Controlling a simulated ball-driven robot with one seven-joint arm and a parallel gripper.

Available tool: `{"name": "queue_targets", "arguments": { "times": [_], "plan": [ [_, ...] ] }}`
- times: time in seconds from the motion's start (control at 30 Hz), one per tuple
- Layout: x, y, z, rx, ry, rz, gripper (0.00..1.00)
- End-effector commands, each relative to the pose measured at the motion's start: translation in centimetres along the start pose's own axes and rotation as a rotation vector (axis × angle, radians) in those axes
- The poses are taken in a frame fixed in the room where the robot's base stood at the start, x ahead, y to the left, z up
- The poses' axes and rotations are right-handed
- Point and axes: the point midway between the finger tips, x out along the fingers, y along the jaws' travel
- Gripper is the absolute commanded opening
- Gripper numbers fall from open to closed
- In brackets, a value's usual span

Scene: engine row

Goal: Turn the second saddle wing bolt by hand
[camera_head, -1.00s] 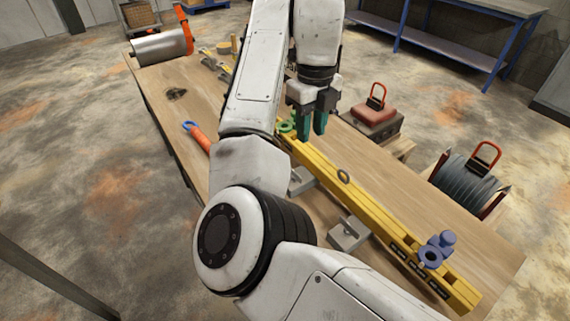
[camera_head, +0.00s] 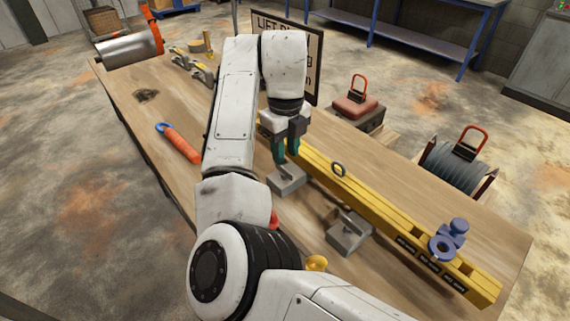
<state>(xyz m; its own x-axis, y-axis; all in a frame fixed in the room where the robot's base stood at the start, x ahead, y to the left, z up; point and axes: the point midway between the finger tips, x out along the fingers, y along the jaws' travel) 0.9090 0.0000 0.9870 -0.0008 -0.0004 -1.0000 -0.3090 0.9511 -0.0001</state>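A yellow beam (camera_head: 400,230) lies along the right part of the wooden table. Two grey saddle blocks stand along its near side: a far one (camera_head: 288,184) and a nearer one (camera_head: 346,240). A small dark piece shows on top of each, too small to tell as a wing bolt. My gripper (camera_head: 287,158) points down just above the far saddle block, beside the beam. Its two green fingers look slightly apart, with nothing visible between them. I cannot tell whether the tips touch anything on the saddle.
An orange-handled tool (camera_head: 180,145) lies left of my arm. A yellow knob-like piece (camera_head: 317,263) shows beside my arm. A red case (camera_head: 356,108) and cable reel (camera_head: 459,165) stand beyond the table.

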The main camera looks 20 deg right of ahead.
Motion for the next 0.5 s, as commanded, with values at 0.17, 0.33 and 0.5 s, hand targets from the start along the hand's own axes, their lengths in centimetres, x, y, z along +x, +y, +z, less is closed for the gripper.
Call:
{"name": "queue_targets", "arguments": {
  "times": [0.17, 0.33, 0.5],
  "plan": [
    [2.9, 0.0, 0.0, -0.001, 0.002, 0.001, 0.33],
    [4.5, 0.0, 0.0, 0.001, 0.000, 0.001, 0.33],
    [5.0, 0.0, 0.0, 0.000, 0.000, 0.000, 0.33]
  ]
}}
